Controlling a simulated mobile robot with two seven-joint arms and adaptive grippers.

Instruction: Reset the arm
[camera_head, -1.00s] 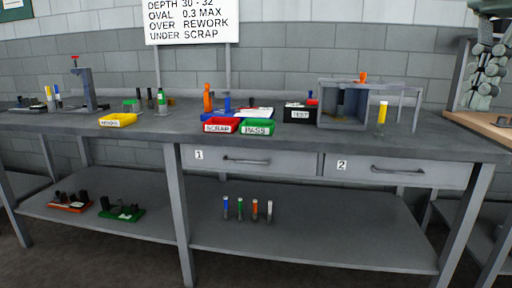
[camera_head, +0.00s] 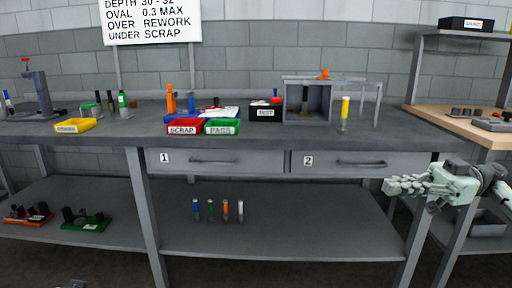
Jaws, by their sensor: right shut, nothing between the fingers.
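My right gripper (camera_head: 400,187) shows at the right of the head view, on a pale arm that comes in from the right edge. It points left, in front of the bench's right leg and below drawer 2 (camera_head: 362,163). Its fingers are shut and nothing shows between them. It appears apart from the bench. A small grey piece at the bottom edge, left of centre, may be part of my left arm; my left gripper cannot be made out.
The grey workbench (camera_head: 270,139) carries a red SCRAP bin (camera_head: 186,127), a green PASS bin (camera_head: 222,127), a yellow bin (camera_head: 74,126), a TEST box (camera_head: 264,113) and a yellow-topped cylinder (camera_head: 345,112). Several coloured pins (camera_head: 225,210) stand on the lower shelf. A wooden-topped bench (camera_head: 455,122) stands right.

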